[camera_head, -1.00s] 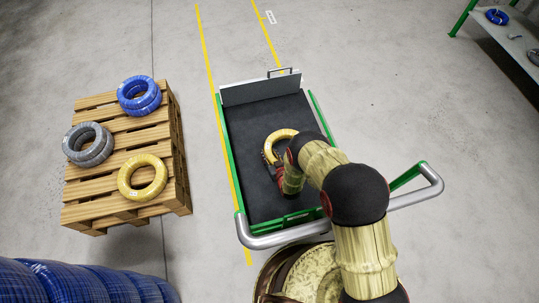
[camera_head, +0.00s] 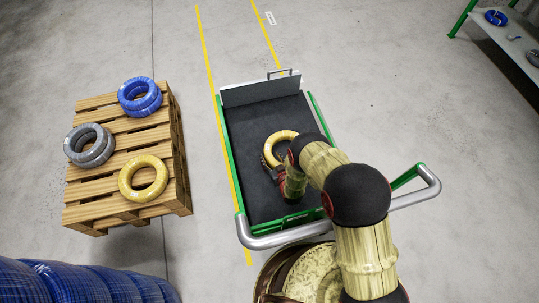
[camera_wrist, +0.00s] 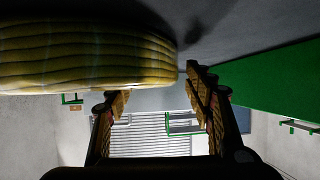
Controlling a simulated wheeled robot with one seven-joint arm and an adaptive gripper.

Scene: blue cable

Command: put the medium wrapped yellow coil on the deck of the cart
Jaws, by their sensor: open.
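A yellow wrapped coil (camera_head: 281,137) is on the dark deck of the cart (camera_head: 247,135), in the middle of the deck. My arm hides its near right part. My gripper (camera_head: 268,164) is low over the deck at the coil's near left side. In the wrist view the coil (camera_wrist: 80,55) fills the upper left. My open gripper (camera_wrist: 158,92) shows there with its fingers apart, the left finger close to the coil's edge. I cannot tell whether they touch. A second yellow coil (camera_head: 143,177) lies on the pallet (camera_head: 110,210).
A blue coil (camera_head: 139,96) and a grey coil (camera_head: 89,145) also lie on the pallet. The cart has green side rails, a grey end panel (camera_head: 262,90) and a grey push handle (camera_head: 290,238). Large blue coils (camera_head: 70,285) fill the lower left. A shelf (camera_head: 515,40) stands at upper right.

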